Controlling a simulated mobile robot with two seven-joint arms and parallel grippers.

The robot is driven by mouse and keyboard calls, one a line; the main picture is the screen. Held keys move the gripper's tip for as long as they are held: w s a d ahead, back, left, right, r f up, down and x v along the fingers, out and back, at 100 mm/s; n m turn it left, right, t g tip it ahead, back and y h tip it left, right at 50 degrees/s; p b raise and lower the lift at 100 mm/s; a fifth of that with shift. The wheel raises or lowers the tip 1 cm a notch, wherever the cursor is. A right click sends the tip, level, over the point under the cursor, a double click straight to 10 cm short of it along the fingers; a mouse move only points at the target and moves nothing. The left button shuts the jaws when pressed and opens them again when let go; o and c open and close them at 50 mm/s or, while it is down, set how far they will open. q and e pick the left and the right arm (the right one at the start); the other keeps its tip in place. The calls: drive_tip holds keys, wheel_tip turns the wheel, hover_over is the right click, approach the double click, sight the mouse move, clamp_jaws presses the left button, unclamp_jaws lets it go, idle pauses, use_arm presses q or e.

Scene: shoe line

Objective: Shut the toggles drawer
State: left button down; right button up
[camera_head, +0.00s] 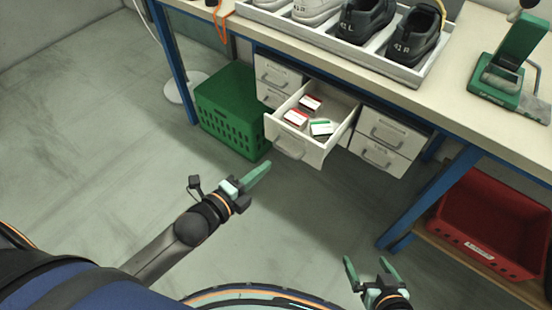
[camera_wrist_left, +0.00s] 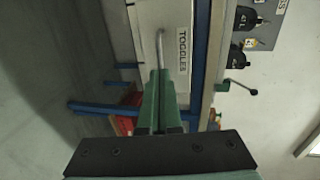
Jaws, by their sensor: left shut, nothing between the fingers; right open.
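The toggles drawer (camera_head: 315,152) is pulled out from under the bench, with several small red-and-white and green-and-white boxes (camera_head: 310,103) inside. Its front has a bar handle (camera_head: 290,151). In the left wrist view the front (camera_wrist_left: 145,18) reads TOGGLES, turned sideways, with the handle (camera_wrist_left: 160,48) just beyond my fingertips. My left gripper (camera_head: 266,168) is shut and empty, in front of and a little left of the drawer front; it appears apart from it. My right gripper (camera_head: 367,266) is open and empty over the floor, well away from the drawer.
Closed drawers stand at left (camera_head: 278,76) and right (camera_head: 384,142) of the open one. A green crate (camera_head: 232,112) sits on the floor at left. A red bin (camera_head: 490,225) is at the right. A shoe tray (camera_head: 350,45) lies on the bench. The floor before the drawer is clear.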

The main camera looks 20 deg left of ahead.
sight(284, 152)
use_arm(q)
drive_tip(key=x, duration=0.5)
drive_tip(key=shift+w+d+f+b, duration=0.1)
drive_tip(key=shift+w+f+b, duration=0.1)
drive_tip(key=shift+b, duration=0.2)
use_arm(e)
drive_tip(key=shift+s+d+f, duration=0.15)
drive_tip(key=shift+s+f, duration=0.05)
drive_tip(key=shift+f, duration=0.25)
use_arm(q)
drive_tip(key=shift+r, duration=0.1)
drive_tip(key=shift+w, duration=0.1)
